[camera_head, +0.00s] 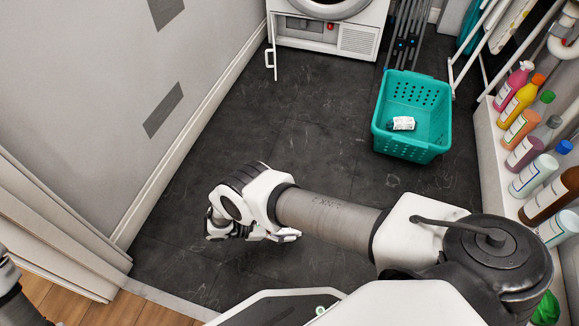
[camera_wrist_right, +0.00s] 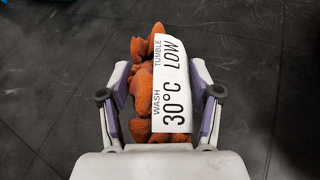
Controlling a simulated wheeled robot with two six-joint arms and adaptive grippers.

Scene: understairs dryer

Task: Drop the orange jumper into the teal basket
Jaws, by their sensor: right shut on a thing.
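The orange jumper (camera_wrist_right: 144,88) is bunched between the fingers of my right gripper (camera_wrist_right: 162,92), with a white label (camera_wrist_right: 172,85) reading "WASH 30°C TUMBLE LOW" lying over it. In the head view my right gripper (camera_head: 250,232) is over the dark floor, left of and nearer than the basket; the jumper is hidden there. The teal basket (camera_head: 412,151) stands upright on the floor at the right. A small dark item with a white label (camera_head: 403,123) lies in it. My left gripper is out of view.
A white dryer (camera_head: 357,38) with a small open flap (camera_head: 270,58) stands at the back. A shelf of several bottles (camera_head: 524,152) runs along the right, with a folded rack (camera_head: 405,40) behind the basket. Dark floor (camera_head: 300,130) between gripper and basket is clear.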

